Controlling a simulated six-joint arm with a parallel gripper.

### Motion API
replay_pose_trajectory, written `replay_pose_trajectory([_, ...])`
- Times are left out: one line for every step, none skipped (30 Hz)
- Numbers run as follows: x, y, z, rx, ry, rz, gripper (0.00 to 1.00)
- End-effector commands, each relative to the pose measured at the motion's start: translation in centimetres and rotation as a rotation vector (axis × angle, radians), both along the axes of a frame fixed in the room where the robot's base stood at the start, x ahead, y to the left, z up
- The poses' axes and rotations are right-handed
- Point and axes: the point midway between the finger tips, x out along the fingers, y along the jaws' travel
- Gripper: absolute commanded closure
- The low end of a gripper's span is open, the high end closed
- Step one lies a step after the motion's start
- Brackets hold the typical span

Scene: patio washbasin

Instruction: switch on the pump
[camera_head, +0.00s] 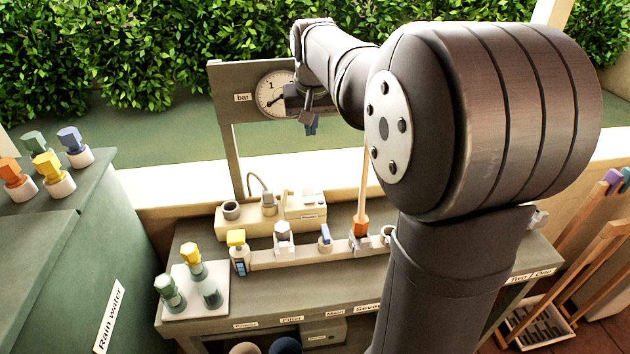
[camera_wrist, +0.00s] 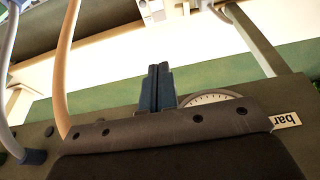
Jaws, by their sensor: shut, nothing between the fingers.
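A cream box, which looks like the pump (camera_head: 305,210), stands on the grey bench behind the row of fittings. It has small parts on top and a label on its front too small to read surely. I cannot tell its switch position. My gripper (camera_head: 311,126) is high above and behind the box, in front of the gauge board, apart from everything. Its blue fingers are together and empty; they also show in the wrist view (camera_wrist: 157,88).
The bench (camera_head: 270,285) carries a rail with several fittings, including a yellow-topped one (camera_head: 237,240) and an orange one (camera_head: 360,227). A white plate (camera_head: 200,303) holds coloured connectors. A green rain water tank (camera_head: 60,260) stands left. Wooden handles (camera_head: 580,265) lean right.

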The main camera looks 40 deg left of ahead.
Motion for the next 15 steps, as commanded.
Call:
replay_pose_trajectory([0.1, 0.1, -1.9, 0.006, -0.008, 0.0, 1.0])
replay_pose_trajectory([0.2, 0.2, -2.9, 0.013, -0.015, 0.0, 1.0])
replay_pose_trajectory([0.3, 0.3, -4.1, 0.024, -0.026, 0.001, 1.0])
replay_pose_trajectory([0.4, 0.3, -4.9, 0.031, -0.033, 0.001, 1.0])
replay_pose_trajectory([0.4, 0.3, -5.7, 0.038, -0.039, 0.001, 1.0])
replay_pose_trajectory([0.4, 0.4, -6.7, 0.046, -0.047, 0.001, 1.0])
replay_pose_trajectory([0.5, 0.4, -7.3, 0.052, -0.053, 0.002, 1.0])
replay_pose_trajectory([0.5, 0.4, -7.8, 0.058, -0.058, 0.002, 1.0])
replay_pose_trajectory([0.5, 0.4, -8.4, 0.064, -0.064, 0.002, 1.0])
replay_pose_trajectory([0.4, 0.4, -8.8, 0.067, -0.067, 0.002, 1.0])
replay_pose_trajectory([0.4, 0.3, -9.2, 0.071, -0.07, 0.003, 1.0])
replay_pose_trajectory([0.4, 0.3, -9.5, 0.075, -0.074, 0.003, 1.0])
replay_pose_trajectory([0.4, 0.3, -9.7, 0.077, -0.076, 0.003, 1.0])
replay_pose_trajectory([0.4, 0.3, -9.8, 0.079, -0.078, 0.003, 1.0])
replay_pose_trajectory([0.4, 0.3, -9.9, 0.08, -0.078, 0.003, 1.0])
